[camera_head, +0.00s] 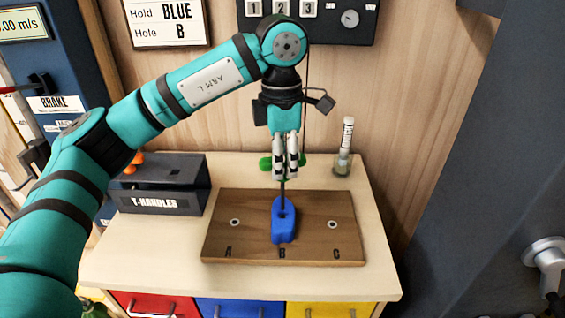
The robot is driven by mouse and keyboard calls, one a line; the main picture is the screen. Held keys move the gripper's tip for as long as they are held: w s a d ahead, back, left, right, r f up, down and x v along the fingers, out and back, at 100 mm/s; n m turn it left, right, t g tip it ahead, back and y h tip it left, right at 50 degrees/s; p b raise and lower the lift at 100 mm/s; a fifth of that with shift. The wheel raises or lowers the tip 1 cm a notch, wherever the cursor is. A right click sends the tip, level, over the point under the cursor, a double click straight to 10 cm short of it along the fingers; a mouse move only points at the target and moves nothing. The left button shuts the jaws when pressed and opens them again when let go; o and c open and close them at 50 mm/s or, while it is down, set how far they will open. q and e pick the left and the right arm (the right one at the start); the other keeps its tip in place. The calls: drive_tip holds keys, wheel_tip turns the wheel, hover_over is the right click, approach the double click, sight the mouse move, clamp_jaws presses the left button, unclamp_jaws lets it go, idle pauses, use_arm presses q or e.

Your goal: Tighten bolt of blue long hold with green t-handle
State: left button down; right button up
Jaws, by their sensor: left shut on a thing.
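The blue long hold (284,230) lies on the wooden board (225,249) over the middle position, marked B. My left gripper (285,172) is above the hold, pointing down, shut on the green t-handle (266,163). The green ends of its grip show on both sides of the fingers. The t-handle's dark shaft stands upright and its lower end meets the top part of the blue hold. The bolt is hidden by the hold and shaft, so I cannot tell how deep it sits. My right gripper is not in view.
A dark box labelled T-HANDLES (160,204) stands left on the table, with an orange handle (134,161) in it. A small jar with a tube (343,160) stands at the back right. A sign (165,22) reads Hold BLUE, Hole B. Board holes A and C are bare.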

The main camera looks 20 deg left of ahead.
use_arm(q)
drive_tip(key=n, duration=0.9)
drive_tip(key=shift+b, duration=0.3)
wheel_tip(320, 180, up, 12)
drive_tip(key=p, duration=0.8)
drive_tip(key=shift+p, duration=0.35)
